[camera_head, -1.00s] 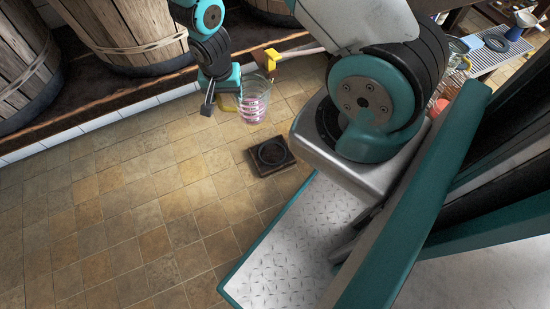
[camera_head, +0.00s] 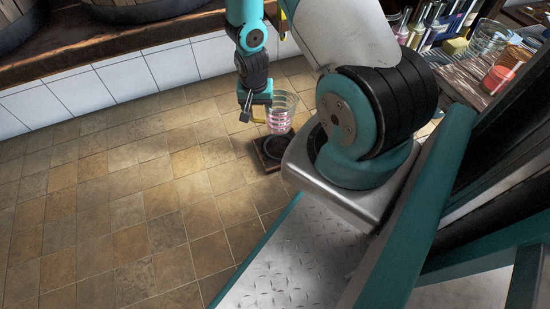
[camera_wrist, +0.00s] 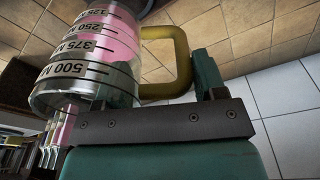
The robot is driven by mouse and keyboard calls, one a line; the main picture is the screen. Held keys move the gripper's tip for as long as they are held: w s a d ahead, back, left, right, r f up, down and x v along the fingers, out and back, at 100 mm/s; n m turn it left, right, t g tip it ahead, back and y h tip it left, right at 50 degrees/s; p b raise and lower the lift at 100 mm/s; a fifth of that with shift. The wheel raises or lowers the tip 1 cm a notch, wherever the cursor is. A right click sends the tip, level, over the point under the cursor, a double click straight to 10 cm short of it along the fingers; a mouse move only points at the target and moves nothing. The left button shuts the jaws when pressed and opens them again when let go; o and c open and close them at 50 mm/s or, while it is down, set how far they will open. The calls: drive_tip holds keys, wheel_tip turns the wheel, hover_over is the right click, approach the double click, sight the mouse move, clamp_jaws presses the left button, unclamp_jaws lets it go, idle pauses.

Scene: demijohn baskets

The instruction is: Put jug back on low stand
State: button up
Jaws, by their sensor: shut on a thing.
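The jug (camera_head: 280,112) is clear, with dark markings, pink liquid inside and a yellow handle (camera_head: 258,119). In the head view it appears upright, over the back part of the low stand (camera_head: 268,157), a dark square block on the floor. I cannot tell whether its base touches the stand. My gripper (camera_head: 247,112) is at the jug's left, shut on its handle. In the wrist view the jug (camera_wrist: 88,52) fills the upper left and its yellow handle (camera_wrist: 182,62) reaches toward my gripper. The dark stand shows at the left edge of the wrist view (camera_wrist: 12,85).
A white-tiled step (camera_head: 125,77) with wooden tubs (camera_head: 135,8) on its ledge runs along the back. A rack shelf (camera_head: 463,70) with bottles and glass vessels stands at the upper right. The tiled floor (camera_head: 110,215) left of the stand is clear.

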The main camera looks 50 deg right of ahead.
drive_tip(key=f, duration=0.1)
drive_tip(key=f+b, duration=0.1)
drive_tip(key=shift+s+d+f, duration=0.1)
drive_tip(key=shift+d+f, duration=0.25)
drive_tip(key=shift+d, duration=0.05)
wheel_tip(320, 180, down, 10)
drive_tip(key=b, duration=0.7)
drive_tip(key=shift+r, duration=0.25)
drive_tip(key=o, duration=1.4)
